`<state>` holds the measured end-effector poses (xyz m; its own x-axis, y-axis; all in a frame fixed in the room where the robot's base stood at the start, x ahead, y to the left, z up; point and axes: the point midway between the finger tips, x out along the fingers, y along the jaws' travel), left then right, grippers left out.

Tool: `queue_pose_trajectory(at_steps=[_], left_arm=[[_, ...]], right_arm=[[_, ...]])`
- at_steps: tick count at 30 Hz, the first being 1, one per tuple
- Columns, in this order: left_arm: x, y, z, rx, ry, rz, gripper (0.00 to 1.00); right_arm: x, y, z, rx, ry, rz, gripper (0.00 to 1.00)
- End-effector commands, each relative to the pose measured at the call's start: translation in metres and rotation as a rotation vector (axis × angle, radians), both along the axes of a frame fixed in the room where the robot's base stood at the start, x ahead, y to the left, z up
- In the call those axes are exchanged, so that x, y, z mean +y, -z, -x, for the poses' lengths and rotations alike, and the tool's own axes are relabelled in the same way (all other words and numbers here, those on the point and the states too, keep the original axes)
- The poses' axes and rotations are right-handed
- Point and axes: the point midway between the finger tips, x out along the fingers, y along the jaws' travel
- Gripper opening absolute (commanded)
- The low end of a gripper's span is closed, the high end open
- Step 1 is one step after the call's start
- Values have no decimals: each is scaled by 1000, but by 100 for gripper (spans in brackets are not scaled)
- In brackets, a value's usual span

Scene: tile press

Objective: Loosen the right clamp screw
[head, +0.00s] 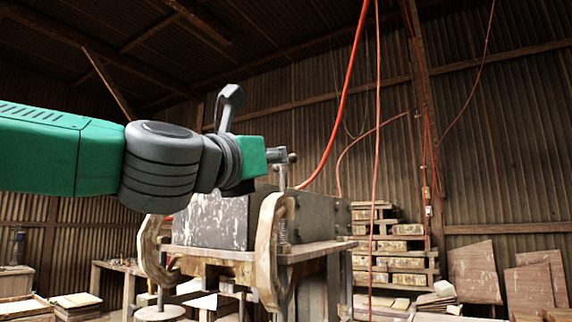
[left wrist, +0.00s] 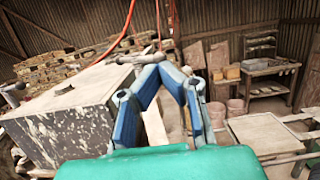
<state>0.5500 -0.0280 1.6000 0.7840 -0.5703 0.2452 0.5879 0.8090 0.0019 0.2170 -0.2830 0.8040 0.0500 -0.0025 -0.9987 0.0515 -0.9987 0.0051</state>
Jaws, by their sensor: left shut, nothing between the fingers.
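The tile press (head: 215,222) stands mid-view, a worn whitish-grey box on a plank base. Two pale C-shaped clamps grip it, the left clamp (head: 150,250) and the right clamp (head: 268,255). The right clamp screw (head: 283,175) stands upright with a small crossbar handle on top. My left gripper (left wrist: 158,62) has blue fingers that meet at the tips, shut and empty. A grey bar (left wrist: 138,57) lies right at the fingertips; contact cannot be told. My right gripper is out of view.
Shelves of stacked blocks (head: 395,262) stand behind to the right. Reddish slabs (head: 475,272) lean on the corrugated wall. A red hose (head: 340,105) hangs behind the press. A workbench (left wrist: 268,80) and a pale tabletop (left wrist: 265,134) are at right in the wrist view.

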Motion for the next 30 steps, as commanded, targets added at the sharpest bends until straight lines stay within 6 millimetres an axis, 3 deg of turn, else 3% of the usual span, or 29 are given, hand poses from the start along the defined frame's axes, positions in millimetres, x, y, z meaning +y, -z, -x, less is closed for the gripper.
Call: queue_pose_trajectory(at_steps=[17, 30], left_arm=[[0, 0, -1, 1, 0, 1, 0], [-10, 0, -14, 1, 1, 0, 0]], right_arm=[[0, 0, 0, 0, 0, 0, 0], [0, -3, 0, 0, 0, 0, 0]])
